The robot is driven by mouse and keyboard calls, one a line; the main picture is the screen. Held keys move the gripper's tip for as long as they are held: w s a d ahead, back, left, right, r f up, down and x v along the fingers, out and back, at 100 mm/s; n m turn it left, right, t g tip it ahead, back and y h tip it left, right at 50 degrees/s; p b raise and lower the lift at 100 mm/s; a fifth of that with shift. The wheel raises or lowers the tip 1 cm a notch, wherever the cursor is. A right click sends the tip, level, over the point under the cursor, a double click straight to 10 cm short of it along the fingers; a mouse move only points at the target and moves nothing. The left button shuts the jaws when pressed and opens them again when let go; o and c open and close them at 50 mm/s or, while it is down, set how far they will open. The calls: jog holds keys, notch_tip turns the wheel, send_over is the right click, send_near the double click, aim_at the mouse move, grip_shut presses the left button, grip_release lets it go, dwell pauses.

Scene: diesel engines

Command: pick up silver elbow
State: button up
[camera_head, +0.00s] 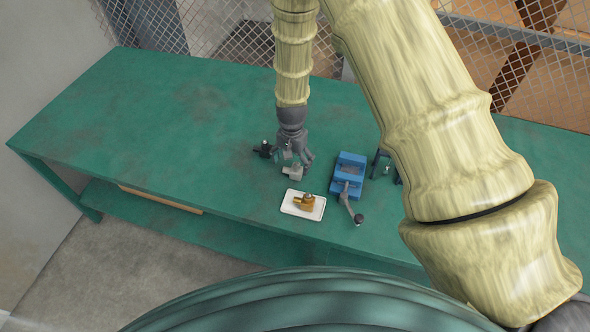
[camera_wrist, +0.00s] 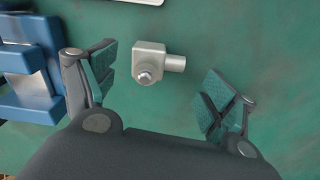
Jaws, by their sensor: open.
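The silver elbow (camera_wrist: 150,62) lies on the green table in the wrist view, with its short pipe end pointing right and a round fitting facing my camera. My gripper (camera_wrist: 162,88) is open, with one finger to the left of the elbow and one to the right. Neither finger visibly touches it. In the head view the elbow (camera_head: 292,171) sits just below my gripper (camera_head: 297,157), partly close to the fingers. The height of the fingertips above the table is hard to tell.
A white tray (camera_head: 289,208) with a brass part (camera_head: 305,202) lies in front of the elbow. A blue vise (camera_head: 348,172) with a grey handle stands to its right, and a dark fitting (camera_head: 264,149) to its left. The green table (camera_head: 130,130) is clear on the left.

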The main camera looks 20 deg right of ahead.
jog(key=shift+s+f+p, duration=0.1)
jog(key=shift+f+p, duration=0.3)
jog(key=shift+f, duration=1.05)
jog(key=shift+c, duration=0.2)
jog(key=c, duration=1.3)
jog(key=shift+r, duration=0.15)
